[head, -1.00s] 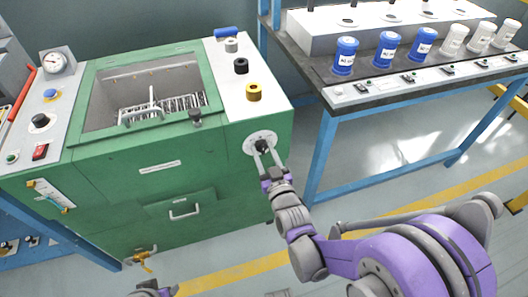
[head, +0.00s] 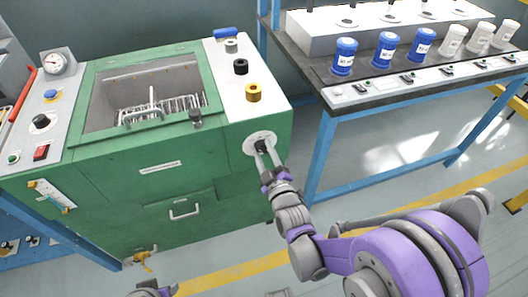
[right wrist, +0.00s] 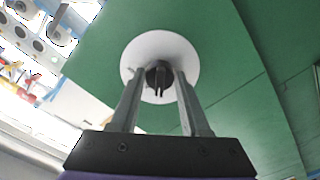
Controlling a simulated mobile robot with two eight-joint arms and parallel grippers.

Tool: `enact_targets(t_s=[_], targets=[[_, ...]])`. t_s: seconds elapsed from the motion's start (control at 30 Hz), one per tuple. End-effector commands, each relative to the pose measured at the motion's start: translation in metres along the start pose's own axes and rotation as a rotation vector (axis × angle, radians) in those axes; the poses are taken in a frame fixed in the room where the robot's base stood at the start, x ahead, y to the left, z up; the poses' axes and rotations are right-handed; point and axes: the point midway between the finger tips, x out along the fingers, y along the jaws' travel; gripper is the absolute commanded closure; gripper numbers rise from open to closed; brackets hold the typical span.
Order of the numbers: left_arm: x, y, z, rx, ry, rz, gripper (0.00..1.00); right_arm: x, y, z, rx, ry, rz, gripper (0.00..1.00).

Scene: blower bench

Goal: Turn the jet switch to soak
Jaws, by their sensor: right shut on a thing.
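The jet switch is a black knob (head: 261,147) on a round white dial plate (head: 251,138) on the green machine's front, at its right end. My right gripper (head: 263,155) reaches up to it and is shut on the knob. In the right wrist view the knob (right wrist: 159,78) sits between the two fingers (right wrist: 160,90), in front of the white plate (right wrist: 186,57). The dial's markings are too small to read. Part of my left gripper (head: 152,290) shows at the bottom edge; its fingertips cannot be made out.
The green machine (head: 110,200) has an open basin with a wire basket (head: 165,107), and black (head: 240,66) and yellow (head: 253,92) fittings on top. A blue-framed bench (head: 328,140) with blue and white jars stands to the right. The floor between is clear.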

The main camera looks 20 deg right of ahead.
Motion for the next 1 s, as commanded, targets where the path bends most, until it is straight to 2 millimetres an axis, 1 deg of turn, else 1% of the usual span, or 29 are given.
enact_targets(t_s=[0.23, 0.67, 0.7, 0.83, 0.87, 1.0], targets=[[-0.0004, 0.0, -0.0001, 0.0, 0.0, 0.0, 0.55, -0.0003, -0.0005, 0.0002, -0.06, -0.001, -0.002, 1.0], [-0.0004, 0.0, -0.0001, 0.0, 0.0, 0.0, 0.55, -0.0004, -0.0006, 0.0002, -0.071, -0.001, -0.002, 1.0], [-0.0004, 0.0, -0.0001, 0.0, 0.0, 0.0, 0.55, -0.0004, -0.0006, 0.0002, -0.071, -0.001, -0.002, 0.51], [-0.0004, 0.0, -0.0001, 0.0, 0.0, 0.0, 0.55, -0.0003, -0.0005, 0.0002, -0.07, -0.001, -0.002, 0.27], [-0.0004, 0.0, -0.0001, 0.0, 0.0, 0.0, 0.55, -0.0003, -0.0004, 0.0001, -0.07, -0.001, -0.002, 0.24], [-0.0004, 0.0, -0.0001, 0.0, 0.0, 0.0, 0.55, -0.0002, -0.0002, 0.0001, -0.069, 0.0, -0.001, 0.24]])
